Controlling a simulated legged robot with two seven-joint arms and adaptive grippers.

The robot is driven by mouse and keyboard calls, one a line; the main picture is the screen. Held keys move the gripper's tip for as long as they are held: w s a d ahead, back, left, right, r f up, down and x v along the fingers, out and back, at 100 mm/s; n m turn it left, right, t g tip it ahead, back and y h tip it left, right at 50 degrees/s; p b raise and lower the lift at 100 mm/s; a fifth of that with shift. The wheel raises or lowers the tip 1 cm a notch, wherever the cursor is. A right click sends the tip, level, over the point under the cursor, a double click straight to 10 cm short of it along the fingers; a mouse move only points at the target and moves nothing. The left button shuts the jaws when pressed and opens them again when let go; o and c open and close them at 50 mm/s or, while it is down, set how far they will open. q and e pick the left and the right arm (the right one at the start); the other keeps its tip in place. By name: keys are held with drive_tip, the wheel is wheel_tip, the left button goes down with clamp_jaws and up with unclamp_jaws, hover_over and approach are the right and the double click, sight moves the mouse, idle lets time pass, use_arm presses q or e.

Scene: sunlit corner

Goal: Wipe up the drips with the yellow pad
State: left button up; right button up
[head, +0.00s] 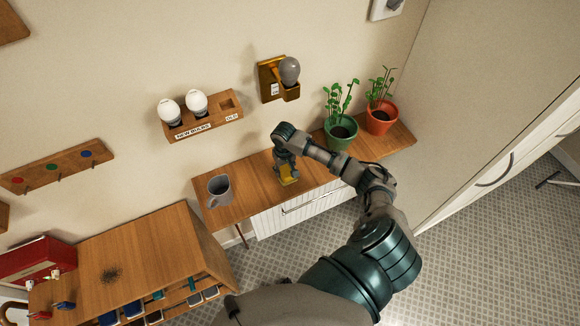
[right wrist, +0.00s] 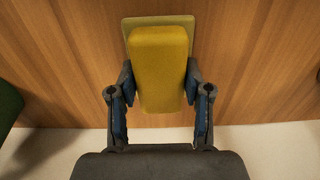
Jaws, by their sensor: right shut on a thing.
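My right gripper (head: 287,172) is over the middle of the wooden shelf (head: 247,190), between the grey mug (head: 219,190) and the green pot (head: 341,134). In the right wrist view its two fingers (right wrist: 160,95) are shut on the sides of the yellow pad (right wrist: 160,65), a thick block with a flatter, duller layer under it. The pad also shows below the gripper in the head view (head: 289,180). I cannot tell whether it touches the wood. I make out no drips on the bare wood in view. My left gripper is not in view.
A red pot (head: 381,117) stands at the shelf's right end. A wall lamp (head: 288,72) and a bulb rack (head: 203,117) hang above. A radiator (head: 300,209) is below. A cabinet (head: 130,262) at lower left has a dark speckled patch (head: 110,275) on top.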

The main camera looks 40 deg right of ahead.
sight(308, 165)
drive_tip(key=shift+w+a, duration=0.15)
drive_tip(key=shift+a, duration=0.5)
drive_tip(key=shift+s+d, duration=0.45)
drive_tip(key=shift+d, duration=1.4)
drive_tip(key=shift+s+d, duration=0.5)
drive_tip(key=shift+d, duration=1.35)
drive_tip(key=shift+s+d, duration=0.45)
drive_tip(key=shift+d, duration=1.4)
drive_tip(key=shift+w+a+r, duration=0.1)
drive_tip(key=shift+w+a, duration=0.2)
drive_tip(key=shift+a, duration=0.95)
drive_tip(key=shift+w+a+f, duration=0.1)
drive_tip(key=shift+w+a, duration=0.25)
drive_tip(key=shift+a, duration=0.85)
drive_tip(key=shift+w+a+r, duration=0.1)
drive_tip(key=shift+w+a, duration=0.2)
drive_tip(key=shift+a, duration=0.95)
drive_tip(key=shift+w+a, duration=0.25)
drive_tip(key=shift+a, duration=0.7)
drive_tip(key=shift+w+a, duration=0.2)
drive_tip(key=shift+a, duration=0.7)
drive_tip(key=shift+r, duration=2.9)
drive_tip(key=shift+d, duration=0.1)
drive_tip(key=shift+r, duration=1.45)
